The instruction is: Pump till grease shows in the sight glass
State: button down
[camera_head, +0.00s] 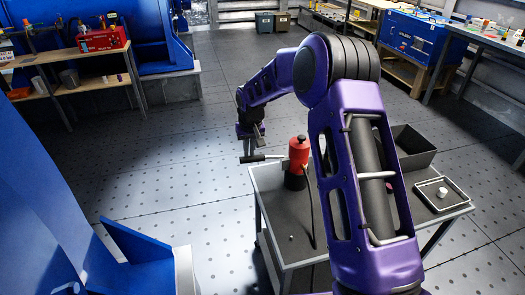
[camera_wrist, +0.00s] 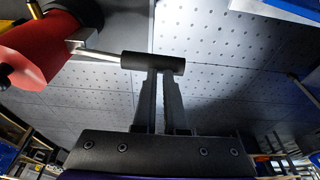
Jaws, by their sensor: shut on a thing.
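A red grease pump (camera_head: 298,152) with a black base stands upright on the grey cart. Its lever sticks out to the left and ends in a black handle grip (camera_head: 252,158). My gripper (camera_head: 259,145) is over this grip at the cart's far left corner. In the wrist view, my gripper's two fingers (camera_wrist: 165,72) are shut on the black handle grip (camera_wrist: 135,61), and a metal rod joins it to the red pump body (camera_wrist: 38,50). A dark hose (camera_head: 311,205) hangs from the pump over the cart top. I cannot make out a sight glass or any grease.
The grey cart (camera_head: 285,215) also carries a dark open bin (camera_head: 412,150) and a shallow tray (camera_head: 430,196) with a small white item at right. A blue machine part (camera_head: 135,255) stands at lower left. Workbenches line the back. The floor left of the cart is clear.

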notch_tip(320, 180, up, 10)
jog(key=p, duration=0.6)
jog(key=shift+f, duration=0.2)
jog(key=shift+d, duration=0.1)
dwell(0.3)
